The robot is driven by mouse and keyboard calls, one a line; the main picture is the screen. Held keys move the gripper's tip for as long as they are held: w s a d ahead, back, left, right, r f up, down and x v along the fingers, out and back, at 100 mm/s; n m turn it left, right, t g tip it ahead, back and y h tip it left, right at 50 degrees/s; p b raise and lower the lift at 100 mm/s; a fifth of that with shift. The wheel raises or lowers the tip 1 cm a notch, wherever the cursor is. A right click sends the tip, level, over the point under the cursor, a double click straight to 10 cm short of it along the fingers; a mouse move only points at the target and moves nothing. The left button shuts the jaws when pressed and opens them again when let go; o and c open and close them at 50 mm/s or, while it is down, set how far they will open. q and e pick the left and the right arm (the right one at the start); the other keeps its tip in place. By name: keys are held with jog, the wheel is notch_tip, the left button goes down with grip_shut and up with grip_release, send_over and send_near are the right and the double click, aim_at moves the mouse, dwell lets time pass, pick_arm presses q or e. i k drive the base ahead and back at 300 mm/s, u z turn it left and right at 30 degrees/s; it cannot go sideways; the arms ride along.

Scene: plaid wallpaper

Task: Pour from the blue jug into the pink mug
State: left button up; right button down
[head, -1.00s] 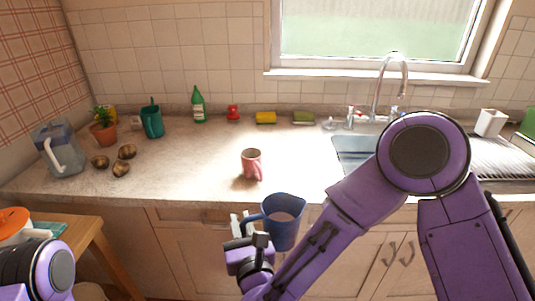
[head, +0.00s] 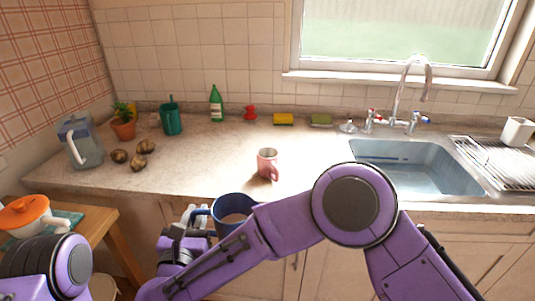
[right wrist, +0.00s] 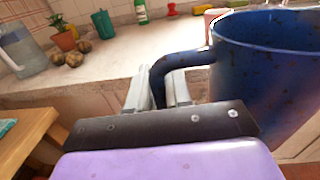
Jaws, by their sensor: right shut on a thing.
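My right gripper (head: 199,219) is shut on the jug's handle, which also shows between the fingers in the right wrist view (right wrist: 162,84). The pink mug (head: 267,163) stands upright on the counter near its front edge, beyond and a little right of the jug, apart from it. Part of my left arm shows at the lower left; its gripper is out of view.
The counter (head: 215,160) is clear around the mug. A sink (head: 415,170) with a tap lies to the right. Several potatoes (head: 138,164), a plant pot (head: 123,126), a grey-blue pitcher (head: 78,142) and a green bottle (head: 216,105) stand left and behind. A wooden side table (head: 95,228) is at left.

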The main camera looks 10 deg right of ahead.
aim_at(268, 157)
jog(key=i, duration=1)
